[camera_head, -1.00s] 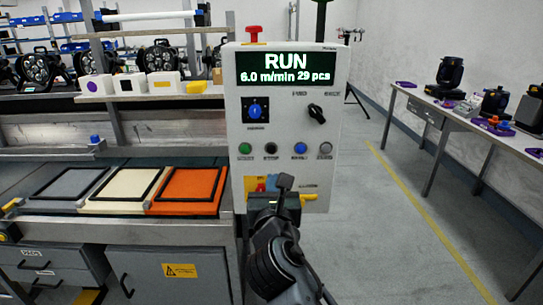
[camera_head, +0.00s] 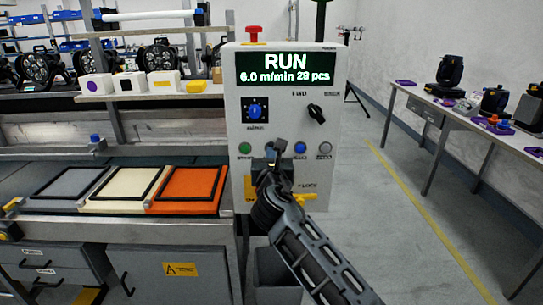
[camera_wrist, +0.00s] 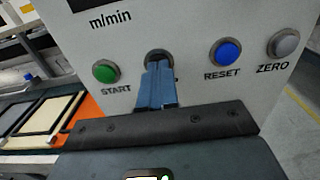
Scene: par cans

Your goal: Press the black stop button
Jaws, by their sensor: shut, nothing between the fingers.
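The control panel (camera_head: 282,112) stands upright, and its display (camera_head: 286,67) reads RUN, 6.0 m/min. In the wrist view the black stop button (camera_wrist: 154,56) sits between the green START button (camera_wrist: 106,72) and the blue RESET button (camera_wrist: 226,52). My gripper (camera_wrist: 158,66) is shut and empty, its fingertips in front of the black button and covering most of it. I cannot tell whether they touch it. In the head view my gripper (camera_head: 274,150) hides the black button.
A grey ZERO button (camera_wrist: 285,43) is right of RESET. A blue knob (camera_head: 254,110), a black selector (camera_head: 316,113) and a red button (camera_head: 254,33) are on the panel. A conveyor with framed panels (camera_head: 187,187) is at left. The floor at right is clear.

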